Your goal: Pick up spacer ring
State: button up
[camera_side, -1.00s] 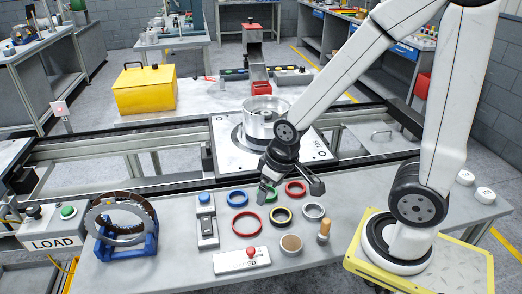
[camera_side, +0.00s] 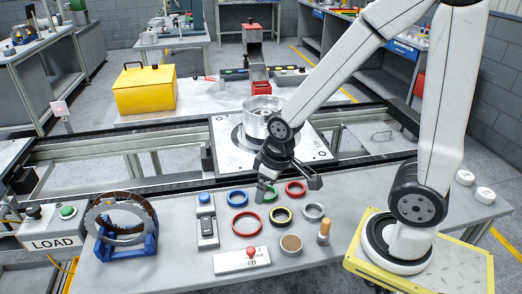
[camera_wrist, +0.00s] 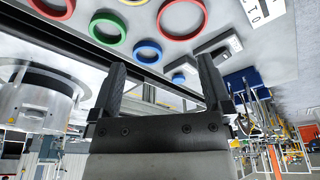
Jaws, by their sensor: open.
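Several rings lie flat on the grey bench. In the side view there are a blue ring (camera_side: 237,207), a large red ring (camera_side: 246,236), a smaller red ring (camera_side: 297,197), a yellow-and-black ring (camera_side: 281,226), a grey ring (camera_side: 304,211) and a partly hidden green ring (camera_side: 276,197). I cannot tell which is the spacer ring. My gripper (camera_side: 289,186) is open and empty above the back of the group, near the green and smaller red rings. In the wrist view, my open fingers (camera_wrist: 161,66) have a blue ring (camera_wrist: 147,62) showing between them.
A silver housing (camera_side: 262,125) stands on a plate over the conveyor behind the rings. A blue-and-grey switch box (camera_side: 207,225), a red-button panel (camera_side: 240,262), a brown-topped disc (camera_side: 291,243) and a wooden-handled tool (camera_side: 324,230) surround the group. A blue stand (camera_side: 125,250) holds larger rings at left.

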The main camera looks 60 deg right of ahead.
aim_at(237, 200)
jog(key=w+d+f+n+g, duration=0.1)
jog(key=w+n, duration=0.4)
jog(key=n, duration=0.3)
jog(key=w+d+f+n+g, duration=0.1)
jog(key=w+n, duration=0.5)
jog(key=n, duration=0.1)
jog(key=shift+w+d+f+n, duration=0.25)
jog(key=shift+d+f+n, duration=0.05)
jog(key=shift+f+n, duration=0.1)
jog(key=shift+f, duration=1.35)
jog(key=shift+f, duration=0.1)
jog(key=shift+f, duration=2.45)
jog(key=c, duration=0.9)
jog(key=shift+c, duration=0.2)
